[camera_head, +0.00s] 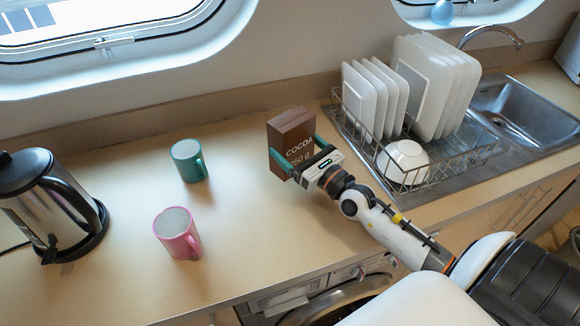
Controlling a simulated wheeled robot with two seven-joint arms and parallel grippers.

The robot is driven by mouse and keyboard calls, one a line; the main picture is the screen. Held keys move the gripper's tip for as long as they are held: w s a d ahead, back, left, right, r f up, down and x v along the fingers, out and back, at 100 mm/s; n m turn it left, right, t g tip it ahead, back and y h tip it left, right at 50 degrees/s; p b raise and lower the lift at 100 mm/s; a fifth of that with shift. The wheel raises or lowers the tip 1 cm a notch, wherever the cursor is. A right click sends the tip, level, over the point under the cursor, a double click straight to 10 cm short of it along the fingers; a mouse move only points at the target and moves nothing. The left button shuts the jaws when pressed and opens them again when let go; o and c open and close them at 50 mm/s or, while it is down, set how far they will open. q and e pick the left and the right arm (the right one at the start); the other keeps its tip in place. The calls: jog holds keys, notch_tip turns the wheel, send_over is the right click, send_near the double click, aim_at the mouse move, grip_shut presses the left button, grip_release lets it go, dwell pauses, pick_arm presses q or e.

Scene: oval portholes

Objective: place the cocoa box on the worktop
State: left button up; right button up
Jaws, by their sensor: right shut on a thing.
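The brown cocoa box (291,137), with COCOA 250 g printed on its front, is upright at the middle of the worktop (260,220). My right gripper (295,160) is shut on it, with one teal finger on each side. Part of the box's lower front is hidden by the gripper. I cannot tell whether its base touches the worktop or is slightly above it. My left gripper is not in view.
A green mug (188,161) and a pink mug (177,234) stand left of the box. A kettle (50,205) is at the far left. A dish rack (440,150) with plates and a bowl (403,162) stands close on the right, before the sink (520,110).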

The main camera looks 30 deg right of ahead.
aim_at(295, 164)
jog(key=shift+s+f, duration=0.1)
jog(key=shift+f, duration=0.9)
jog(key=f, duration=0.3)
jog(key=shift+w+f, duration=0.2)
jog(key=shift+f, duration=0.2)
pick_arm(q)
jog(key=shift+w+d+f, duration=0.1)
